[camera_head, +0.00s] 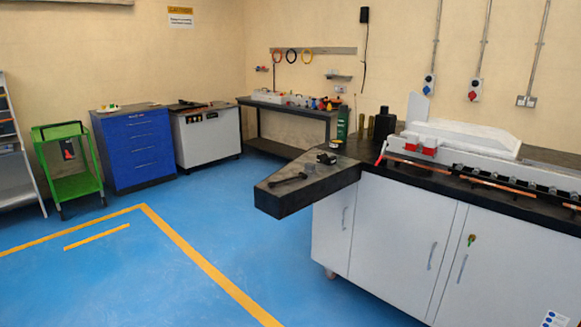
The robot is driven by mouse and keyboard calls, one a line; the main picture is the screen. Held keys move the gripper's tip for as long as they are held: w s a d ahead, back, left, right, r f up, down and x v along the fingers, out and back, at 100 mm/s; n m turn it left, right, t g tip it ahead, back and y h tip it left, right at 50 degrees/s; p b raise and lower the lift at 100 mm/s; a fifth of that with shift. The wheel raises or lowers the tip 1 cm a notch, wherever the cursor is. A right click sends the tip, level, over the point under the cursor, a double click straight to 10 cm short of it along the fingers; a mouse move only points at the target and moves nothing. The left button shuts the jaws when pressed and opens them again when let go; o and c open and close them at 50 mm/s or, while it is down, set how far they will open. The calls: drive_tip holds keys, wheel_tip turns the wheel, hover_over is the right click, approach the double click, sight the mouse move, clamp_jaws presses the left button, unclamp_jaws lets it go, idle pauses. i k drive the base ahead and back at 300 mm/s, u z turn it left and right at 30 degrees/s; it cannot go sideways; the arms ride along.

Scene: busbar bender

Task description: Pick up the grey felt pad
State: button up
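I cannot make out the grey felt pad for certain. Several small items lie on the dark top of the near workbench (296,196) on the right, too small to tell apart fully. One is a dark hammer-like tool (288,180) near its left end. A small black object (327,157) lies behind that tool. My gripper is not in view.
The bender (450,155) stands on the white cabinet bench (395,235). Along the far wall are a green trolley (70,172), a blue drawer cabinet (137,150), a grey cabinet (207,140) and a cluttered dark table (285,121). Blue floor (130,275) is clear at front left.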

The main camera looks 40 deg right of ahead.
sight(310, 167)
drive_tip(key=u, duration=0.35)
drive_tip(key=i, duration=2.3)
drive_tip(key=z, duration=0.6)
drive_tip(key=i, duration=0.65)
drive_tip(key=z, duration=0.9)
drive_tip(key=i, duration=0.7)
drive_tip(key=z, duration=0.4)
